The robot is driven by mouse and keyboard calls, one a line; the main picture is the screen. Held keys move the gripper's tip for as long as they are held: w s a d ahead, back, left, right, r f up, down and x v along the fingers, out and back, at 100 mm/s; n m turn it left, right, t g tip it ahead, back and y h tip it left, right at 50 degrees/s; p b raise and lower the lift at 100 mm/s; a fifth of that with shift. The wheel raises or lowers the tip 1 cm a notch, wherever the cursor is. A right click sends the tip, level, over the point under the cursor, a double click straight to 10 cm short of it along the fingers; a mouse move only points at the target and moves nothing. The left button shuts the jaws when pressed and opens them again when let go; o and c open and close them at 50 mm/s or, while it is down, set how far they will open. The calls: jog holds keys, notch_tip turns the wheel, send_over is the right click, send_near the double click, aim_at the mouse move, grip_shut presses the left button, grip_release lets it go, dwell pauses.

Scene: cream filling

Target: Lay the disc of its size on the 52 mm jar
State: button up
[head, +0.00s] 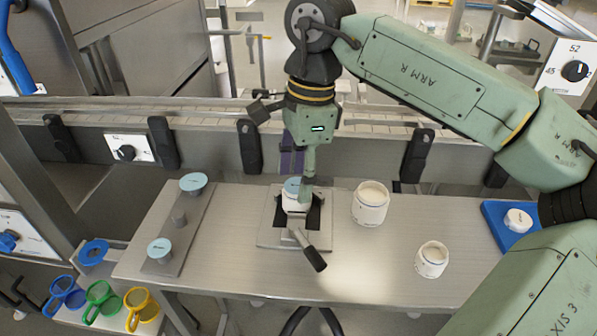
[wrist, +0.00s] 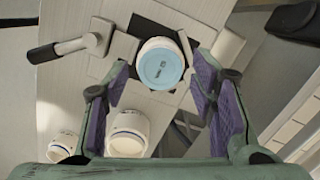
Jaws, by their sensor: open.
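A white jar (head: 295,204) stands in a clamp (head: 267,228) with a black-gripped handle on the steel table. A light-blue disc (wrist: 161,69) lies over its mouth, with white rim showing around it. In the head view the disc (head: 291,184) is partly hidden behind my gripper. My gripper (head: 306,192) points down just above the jar. In the wrist view its purple-padded fingers (wrist: 160,88) are spread apart, with the disc seen between and beyond them, apart from both pads. I cannot read a size on the jar.
A plate (head: 192,222) at left has light-blue discs at its far (head: 194,182) and near (head: 160,248) ends and a bare middle post (head: 179,217). Open filled jars stand right of the clamp, one larger (head: 370,207), one smaller (head: 431,262). A blue tray (head: 498,230) is at far right.

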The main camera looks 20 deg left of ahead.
jog(key=shift+o, duration=0.4)
notch_tip(320, 180, up, 12)
jog(key=d, duration=0.1)
jog(key=shift+w, duration=0.45)
